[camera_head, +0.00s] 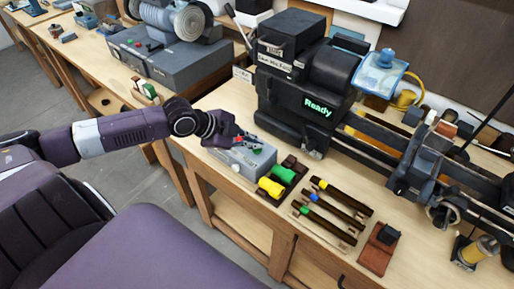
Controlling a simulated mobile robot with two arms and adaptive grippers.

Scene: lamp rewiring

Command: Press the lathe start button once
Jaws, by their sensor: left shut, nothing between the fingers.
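The black lathe (300,85) stands on the wooden bench, its small display reading "Ready" in green. A grey control box (256,163) sits on the bench in front of the lathe's left end. Its front carries a pale round knob (236,168), and small red and green parts show on its top, partly hidden by my gripper. My left gripper (243,138) is shut and empty, at or just above the top of this box. I cannot tell whether the fingertips touch a button. My right gripper is out of view.
Right of the box lies a dark holder with yellow and green handles (270,187). Several dark-handled tools (330,208) lie beside it, then a reddish-brown block (379,248). A second grey machine (170,65) stands on the bench behind left. The bench's front edge is close below.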

